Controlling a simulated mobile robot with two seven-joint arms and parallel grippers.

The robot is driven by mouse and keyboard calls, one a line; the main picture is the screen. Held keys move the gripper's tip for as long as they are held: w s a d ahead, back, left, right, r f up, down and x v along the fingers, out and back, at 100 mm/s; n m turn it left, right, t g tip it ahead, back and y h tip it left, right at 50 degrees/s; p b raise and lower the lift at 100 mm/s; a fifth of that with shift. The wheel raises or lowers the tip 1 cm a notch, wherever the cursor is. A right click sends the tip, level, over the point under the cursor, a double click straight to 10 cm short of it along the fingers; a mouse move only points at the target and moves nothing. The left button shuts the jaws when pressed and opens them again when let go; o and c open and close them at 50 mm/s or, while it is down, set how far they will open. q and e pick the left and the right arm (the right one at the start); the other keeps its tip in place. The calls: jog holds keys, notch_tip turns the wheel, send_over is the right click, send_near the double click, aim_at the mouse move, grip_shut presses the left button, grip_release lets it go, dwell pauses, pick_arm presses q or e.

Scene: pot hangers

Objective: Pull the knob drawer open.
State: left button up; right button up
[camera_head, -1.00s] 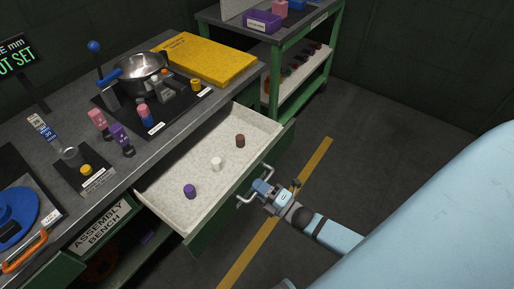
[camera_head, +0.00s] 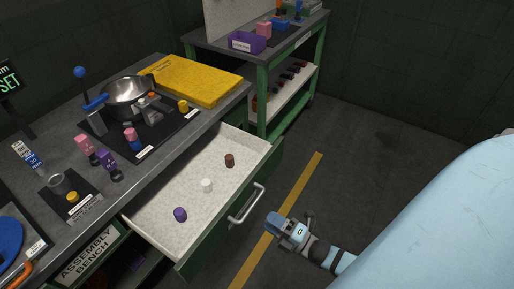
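The knob drawer (camera_head: 150,242) of the assembly bench stands pulled out, its pale inside showing. In it a purple knob (camera_head: 180,214), a white knob (camera_head: 207,185) and a brown knob (camera_head: 229,160) stand apart from each other. A silver bar handle (camera_head: 246,205) is on the green drawer front. My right gripper (camera_head: 275,224) is just in front of the handle, apart from it, with nothing seen in it. Its finger gap cannot be made out. My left gripper is not in view.
The bench top holds a steel pot (camera_head: 128,94), a yellow board (camera_head: 195,80), and pink and purple pieces near the front edge. A second green bench (camera_head: 262,92) stands behind. The dark floor with a yellow stripe (camera_head: 303,185) is clear.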

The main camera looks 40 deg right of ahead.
jog(key=v, duration=0.6)
jog(key=shift+r, duration=0.1)
dwell(0.4)
